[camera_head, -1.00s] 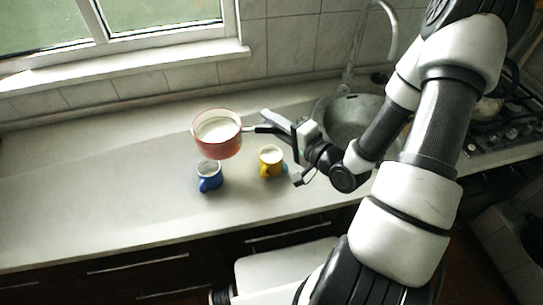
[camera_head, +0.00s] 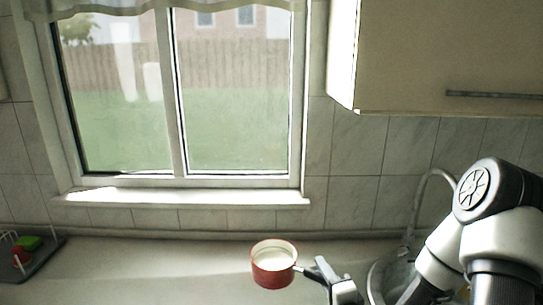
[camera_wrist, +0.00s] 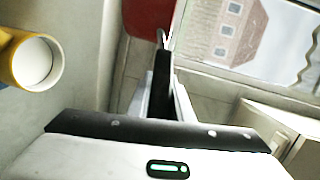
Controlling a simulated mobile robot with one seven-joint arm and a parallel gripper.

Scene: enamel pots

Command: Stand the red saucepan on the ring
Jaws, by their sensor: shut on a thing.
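The red saucepan (camera_head: 272,275) is upright with a pale inside, at the bottom middle of the head view. Its dark handle points right, into my gripper (camera_head: 325,271). In the wrist view my gripper (camera_wrist: 163,95) is shut on the black handle (camera_wrist: 162,75), with part of the red pan (camera_wrist: 150,14) at the top. The pan appears held above the worktop; the gap below it is not shown. The ring is not in view now.
A yellow mug (camera_wrist: 34,62) with a white inside is at the left of the wrist view. The sink (camera_head: 385,280) and its tap (camera_head: 418,195) are right of the pan. A dark tray (camera_head: 30,258) with green and red things lies far left. A cupboard (camera_head: 430,50) hangs upper right.

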